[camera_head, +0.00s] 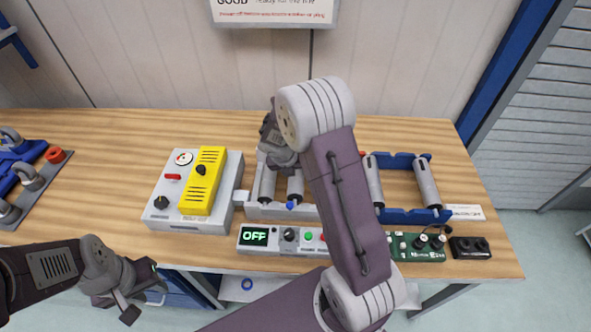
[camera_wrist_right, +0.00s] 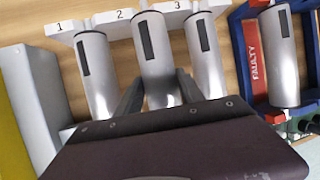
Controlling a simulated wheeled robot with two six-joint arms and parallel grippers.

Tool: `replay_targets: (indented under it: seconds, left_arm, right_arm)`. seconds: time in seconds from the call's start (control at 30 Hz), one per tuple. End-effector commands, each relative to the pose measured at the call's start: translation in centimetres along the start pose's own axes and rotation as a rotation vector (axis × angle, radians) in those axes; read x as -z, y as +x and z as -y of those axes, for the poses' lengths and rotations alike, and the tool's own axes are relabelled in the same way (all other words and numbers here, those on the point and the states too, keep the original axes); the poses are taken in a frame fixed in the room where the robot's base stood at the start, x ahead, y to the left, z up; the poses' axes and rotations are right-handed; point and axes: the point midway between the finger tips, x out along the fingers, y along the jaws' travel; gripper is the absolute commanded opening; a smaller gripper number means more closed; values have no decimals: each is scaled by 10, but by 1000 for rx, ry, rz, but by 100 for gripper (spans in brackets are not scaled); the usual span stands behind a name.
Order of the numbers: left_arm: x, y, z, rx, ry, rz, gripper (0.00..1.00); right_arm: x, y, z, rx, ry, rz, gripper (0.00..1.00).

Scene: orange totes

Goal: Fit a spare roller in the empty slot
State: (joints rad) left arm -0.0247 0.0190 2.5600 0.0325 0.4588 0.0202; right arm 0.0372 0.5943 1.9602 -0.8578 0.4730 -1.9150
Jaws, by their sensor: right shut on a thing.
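My right gripper (camera_wrist_right: 159,80) is shut on a grey roller (camera_wrist_right: 155,45), the middle one of the pale rack (camera_wrist_right: 105,23) marked 1, 2 and 3. This roller lies between marks 2 and 3; whether it is seated or slightly raised cannot be told. Another roller (camera_wrist_right: 92,70) is beside mark 1 and a third (camera_wrist_right: 205,50) beside mark 3. In the head view the pale rack (camera_head: 256,211) is partly behind my right arm. A blue rack (camera_head: 398,216) holds rollers (camera_head: 374,182) (camera_head: 427,183). My left gripper (camera_head: 140,298) is open and empty at the table's front left.
A grey box with a yellow cover (camera_head: 203,180) stands left of the pale rack. Blue and grey parts (camera_head: 20,175) lie far left.

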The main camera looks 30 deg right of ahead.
Motion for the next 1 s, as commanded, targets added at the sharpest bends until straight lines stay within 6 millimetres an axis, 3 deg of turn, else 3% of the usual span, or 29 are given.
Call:
replay_targets:
  seconds: [0.43, 1.0]
  left_arm:
    - [-1, 12, 0, 0, 0, 0, 36]
    - [-1, 6, 0, 0, 0, 0, 36]
  right_arm:
    - [6, 14, -3, 0, -1, 1, 0]
    - [6, 13, -4, 0, 0, 0, 0]
